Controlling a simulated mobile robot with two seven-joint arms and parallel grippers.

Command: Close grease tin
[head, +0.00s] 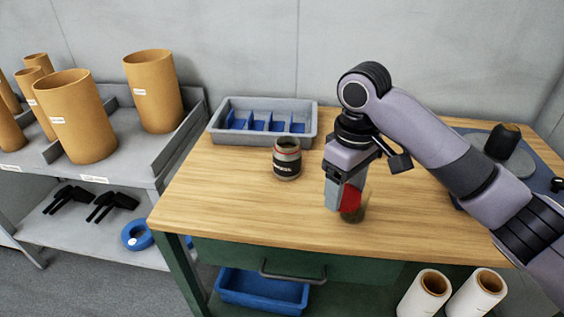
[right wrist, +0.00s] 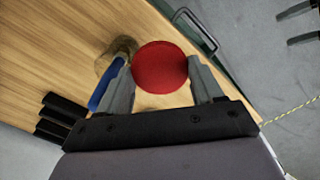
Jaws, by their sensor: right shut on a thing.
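The dark grease tin (head: 287,160) with a white-lettered label stands upright on the wooden workbench, left of my right gripper; what is inside its top is too small to tell. My right gripper (head: 346,200) points down over the bench and is shut on a round red lid (head: 351,198). In the right wrist view the red lid (right wrist: 160,67) sits between the two fingers. The lid is apart from the tin. My left gripper is not in view.
A brush with a blue handle (right wrist: 107,85) and brown bristles lies beside the right gripper. A grey tray with blue dividers (head: 262,136) stands behind the tin. Brown cylinders (head: 74,115) stand on the left shelf. The bench's front left is clear.

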